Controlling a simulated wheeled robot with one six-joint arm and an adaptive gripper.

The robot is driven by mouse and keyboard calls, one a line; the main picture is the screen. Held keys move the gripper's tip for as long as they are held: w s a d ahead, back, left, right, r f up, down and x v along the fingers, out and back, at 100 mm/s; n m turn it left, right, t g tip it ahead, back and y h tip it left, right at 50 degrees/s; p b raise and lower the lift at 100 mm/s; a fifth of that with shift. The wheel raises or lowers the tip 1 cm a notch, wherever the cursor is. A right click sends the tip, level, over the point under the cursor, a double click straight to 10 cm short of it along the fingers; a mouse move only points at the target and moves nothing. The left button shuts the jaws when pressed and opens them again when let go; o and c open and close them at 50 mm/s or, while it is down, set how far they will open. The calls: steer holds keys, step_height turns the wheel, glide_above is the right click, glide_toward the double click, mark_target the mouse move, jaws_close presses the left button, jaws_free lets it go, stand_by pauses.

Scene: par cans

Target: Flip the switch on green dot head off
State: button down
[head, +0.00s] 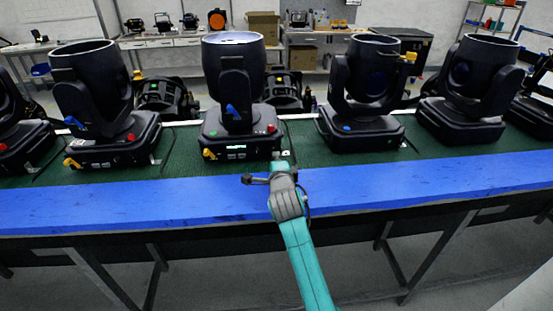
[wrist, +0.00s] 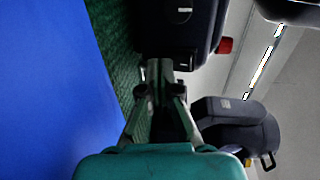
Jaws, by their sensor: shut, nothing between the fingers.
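The middle moving head (head: 238,128) stands on the green mat, with a red knob (head: 271,129) at its right, a yellow clip and a small lit label on the front of its base. My gripper (head: 283,163) is shut and empty at the front right corner of that base. In the wrist view the gripper (wrist: 160,95) points at the base's dark side (wrist: 180,35), which has a small pale-marked part and a socket-like part. I cannot tell whether the fingertips touch it.
Other moving heads stand on both sides, one at left (head: 105,145) and one with a blue dot at right (head: 355,130). The green mat (head: 290,143) has a narrow gap right of the middle head, with a cable. The blue table edge (head: 130,205) in front is clear.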

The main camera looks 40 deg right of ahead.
steer(key=v, duration=1.2)
steer(key=shift+s, duration=0.1)
stand_by(0.5)
